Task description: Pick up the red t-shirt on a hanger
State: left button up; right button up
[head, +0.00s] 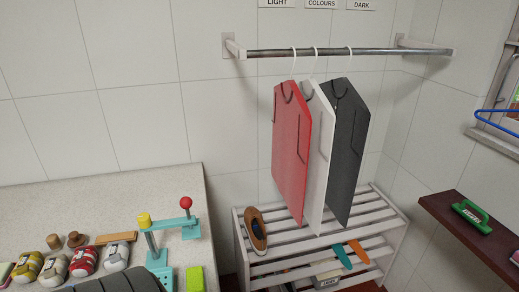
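The red t-shirt (291,145) hangs on a white hanger from a metal rail (380,52) in the middle of the head view. It is the leftmost of three garments on the rail. A white t-shirt (319,165) hangs close behind it to the right, partly hidden by it. A dark grey t-shirt (348,150) hangs right of the white one. The hanger hooks go over the rail, and the garments hang above a slatted rack.
A stone counter (60,207) at left bears several small items and a teal device (172,224) with a red ball. A brown shelf (455,225) with a green-handled brush (471,215) is at right.

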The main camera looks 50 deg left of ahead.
aim_at(293, 121)
jog(key=u, duration=1.4)
